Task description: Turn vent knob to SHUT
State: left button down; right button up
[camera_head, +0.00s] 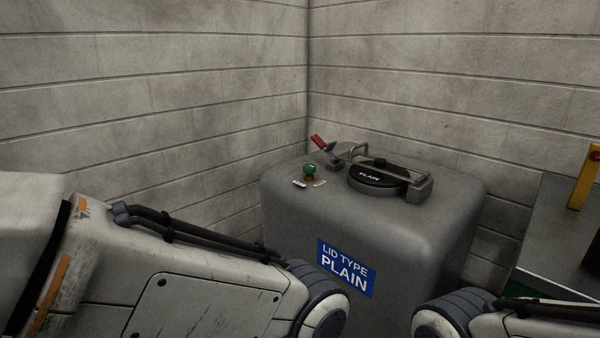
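The vent knob (309,170) is a small green knob on a brownish base on top of a grey tank (280,205). Two small pale labels lie at its foot, a left one (299,184) and a right one (320,183); their words are too small to read. Which label the knob points to cannot be told. My two arms come in low from the left and from the right, in front of the tank. Both grippers are outside the picture, below its edge.
A black round lid (376,179) marked PLAIN sits on the tank under a grey clamp bar, with a red-handled latch (319,142) behind. A blue sign (346,268) reads LID TYPE PLAIN. Block walls close the corner behind. A grey surface with a yellow post (585,178) stands at right.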

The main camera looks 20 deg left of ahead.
aim_at(309, 169)
jog(key=u, duration=0.8)
jog(key=i, duration=1.05)
jog(key=z, duration=0.05)
